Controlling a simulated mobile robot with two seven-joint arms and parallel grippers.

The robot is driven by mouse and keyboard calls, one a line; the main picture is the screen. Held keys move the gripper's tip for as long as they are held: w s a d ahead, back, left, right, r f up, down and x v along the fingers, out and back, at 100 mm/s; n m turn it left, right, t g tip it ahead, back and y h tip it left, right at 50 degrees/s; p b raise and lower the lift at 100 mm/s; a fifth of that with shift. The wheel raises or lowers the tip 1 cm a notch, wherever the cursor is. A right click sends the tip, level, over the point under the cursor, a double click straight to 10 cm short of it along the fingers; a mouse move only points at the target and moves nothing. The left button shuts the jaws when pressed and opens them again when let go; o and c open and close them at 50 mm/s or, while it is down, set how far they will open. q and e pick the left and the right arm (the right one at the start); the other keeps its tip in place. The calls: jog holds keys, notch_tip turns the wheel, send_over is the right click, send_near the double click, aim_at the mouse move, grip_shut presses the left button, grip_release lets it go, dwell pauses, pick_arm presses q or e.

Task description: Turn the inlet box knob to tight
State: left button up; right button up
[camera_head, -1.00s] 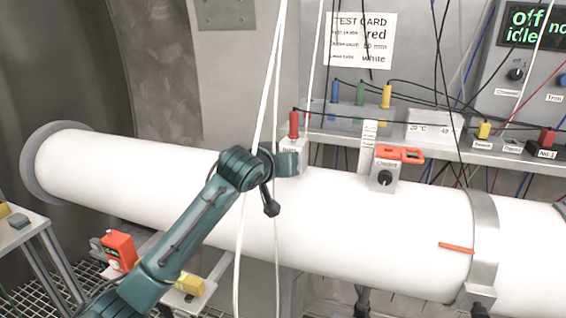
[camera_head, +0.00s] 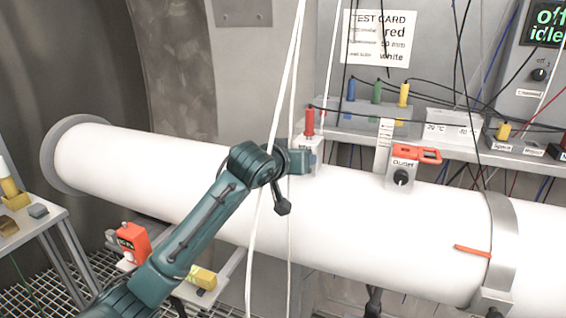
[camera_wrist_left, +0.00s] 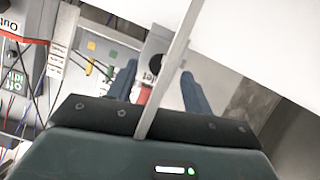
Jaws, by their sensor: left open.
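The inlet box (camera_head: 316,146) is a small grey box on top of the white pipe, with a red plug (camera_head: 310,121) standing on it. My left gripper (camera_head: 300,162) is in front of it and hides most of its face in the head view. In the left wrist view the box (camera_wrist_left: 157,44) shows a black round knob (camera_wrist_left: 155,63) and a partly hidden label. My open left fingers (camera_wrist_left: 160,70) stand on either side of the knob, apart from each other. I cannot tell whether they touch it, nor where the knob points. My right gripper is not in view.
White hanging cords (camera_head: 275,130) cross in front of my left arm, and one crosses the wrist view (camera_wrist_left: 168,75). The outlet box (camera_head: 402,170) with its orange-red clip sits further right on the pipe (camera_head: 370,235). A shelf with coloured plugs and cables runs behind.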

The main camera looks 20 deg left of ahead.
pick_arm(q)
jog(key=b+v, duration=0.1)
jog(key=v, duration=1)
jog(key=shift+s, duration=0.3)
jog(key=s+d+f+m+g+h, duration=0.1)
jog(key=s+d+f, duration=0.1)
jog(key=f, duration=0.9)
jog(key=s+d+f+m+g+h, duration=0.1)
jog(key=f, duration=1.1)
jog(key=s+d+f+m+g, duration=0.1)
jog(key=s+f, duration=1.8)
jog(key=s, duration=0.1)
jog(key=shift+d+f+m+g+y, duration=0.3)
jog(key=shift+y, duration=0.1)
